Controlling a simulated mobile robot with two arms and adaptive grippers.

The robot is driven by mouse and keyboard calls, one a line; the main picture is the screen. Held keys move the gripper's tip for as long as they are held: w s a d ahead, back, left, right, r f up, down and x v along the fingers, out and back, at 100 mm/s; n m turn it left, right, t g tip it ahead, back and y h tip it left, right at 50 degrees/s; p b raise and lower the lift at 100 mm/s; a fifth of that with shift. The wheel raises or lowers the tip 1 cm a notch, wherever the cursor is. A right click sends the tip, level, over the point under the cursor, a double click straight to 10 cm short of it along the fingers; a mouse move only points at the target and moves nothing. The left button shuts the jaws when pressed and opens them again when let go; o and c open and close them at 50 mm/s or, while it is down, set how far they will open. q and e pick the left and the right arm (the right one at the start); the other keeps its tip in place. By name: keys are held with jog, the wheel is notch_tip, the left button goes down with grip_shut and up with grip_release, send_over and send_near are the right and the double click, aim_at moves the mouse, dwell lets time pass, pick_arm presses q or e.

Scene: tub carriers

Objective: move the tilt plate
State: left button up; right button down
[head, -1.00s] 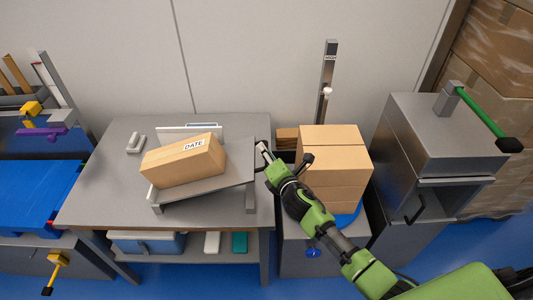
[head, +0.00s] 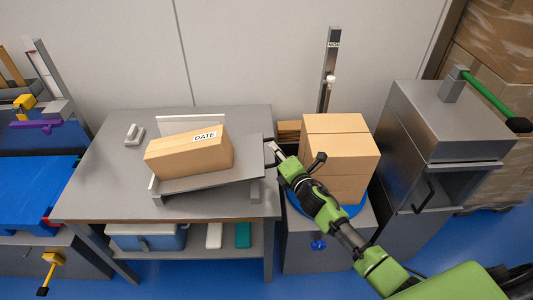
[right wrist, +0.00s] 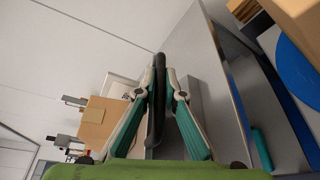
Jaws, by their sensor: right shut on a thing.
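The tilt plate (head: 240,172) is a grey metal plate on the grey table, with a raised lip at its left end. Its right end stands higher, above a short grey block. A brown carton (head: 188,158) labelled DATE lies on it, slanting with it. My right gripper (head: 273,155) is at the plate's right edge, shut on its dark handle. In the right wrist view the two fingers (right wrist: 161,95) close on this black handle bar (right wrist: 158,65), with the grey plate (right wrist: 200,70) beside it. My left gripper is not in view.
Stacked cartons (head: 340,150) stand on a blue disc just right of the plate, close to my right arm. A grey cabinet (head: 440,125) with a green lever stands farther right. The table (head: 105,185) is clear at its left, apart from a small grey block (head: 134,133).

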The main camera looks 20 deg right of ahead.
jog(key=f+b, duration=0.1)
jog(key=f, duration=0.1)
jog(key=f+b, duration=0.1)
jog(key=f, duration=0.1)
jog(key=shift+s+d+f, duration=0.1)
jog(key=shift+s+d, duration=0.1)
jog(key=f+b, duration=0.5)
jog(key=shift+d+f, duration=0.1)
jog(key=shift+d, duration=0.2)
jog(key=shift+f+b, duration=0.4)
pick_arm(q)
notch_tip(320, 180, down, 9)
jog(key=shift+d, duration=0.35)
pick_arm(e)
jog(key=shift+s, duration=0.1)
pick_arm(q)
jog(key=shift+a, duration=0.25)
pick_arm(e)
jog(key=shift+f, duration=0.1)
jog(key=c, duration=2.1)
grip_release()
jog(key=shift+d, duration=0.1)
jog(key=shift+c, duration=0.2)
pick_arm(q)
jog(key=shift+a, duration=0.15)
